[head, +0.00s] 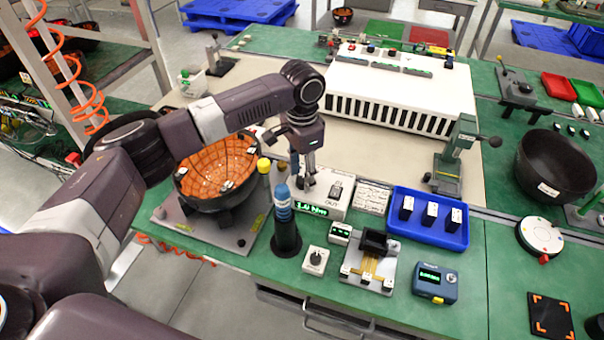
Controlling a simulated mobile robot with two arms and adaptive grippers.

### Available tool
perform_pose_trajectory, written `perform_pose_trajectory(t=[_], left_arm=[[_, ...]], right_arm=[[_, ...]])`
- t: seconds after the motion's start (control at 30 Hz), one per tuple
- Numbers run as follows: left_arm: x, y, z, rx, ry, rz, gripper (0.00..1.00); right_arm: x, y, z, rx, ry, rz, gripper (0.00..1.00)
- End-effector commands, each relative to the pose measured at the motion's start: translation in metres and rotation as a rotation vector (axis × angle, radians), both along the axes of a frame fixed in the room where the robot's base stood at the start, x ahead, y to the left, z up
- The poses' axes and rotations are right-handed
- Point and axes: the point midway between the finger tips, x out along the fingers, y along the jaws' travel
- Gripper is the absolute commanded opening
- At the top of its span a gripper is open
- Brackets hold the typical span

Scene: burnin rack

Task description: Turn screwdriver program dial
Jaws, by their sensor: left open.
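A small white box with a dark round dial (316,258) sits on the green bench near its front edge, right of the screwdriver; I take it as the program dial. The screwdriver (284,215), with a blue upper part, stands upright in a black holder (286,240). A green-lit display (312,210) is behind the dial, reading about 1.0 Nm. My left gripper (304,182) points down, open and seemingly empty, behind the screwdriver and display and well apart from the dial. Its fingertips are small and partly hard to make out. My right gripper is not in view.
An orange-lined black bowl (220,172) on a grey plate stands left of the screwdriver. Right of the dial are a test fixture (368,272), a blue tray (456,234) with black modules and a blue meter (435,284). A white slotted rack (400,95) stands behind.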

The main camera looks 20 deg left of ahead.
Motion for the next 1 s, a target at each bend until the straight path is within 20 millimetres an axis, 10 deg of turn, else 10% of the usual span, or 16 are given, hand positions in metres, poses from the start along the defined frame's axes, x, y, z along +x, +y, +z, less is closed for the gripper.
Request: perform_pose_trajectory(t=[0.33, 0.7, 1.0], left_arm=[[-0.0005, -0.0002, -0.0063, 0.001, 0.001, -0.001, 0.42], [-0.0003, -0.0003, -0.0058, 0.000, 0.000, -0.001, 0.01], [-0.0004, -0.0006, -0.0032, -0.001, 0.001, -0.036, 0.00]], right_arm=[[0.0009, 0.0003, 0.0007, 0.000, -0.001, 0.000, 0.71], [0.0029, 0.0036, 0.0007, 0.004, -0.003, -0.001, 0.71], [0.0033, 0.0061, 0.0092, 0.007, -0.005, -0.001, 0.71]])
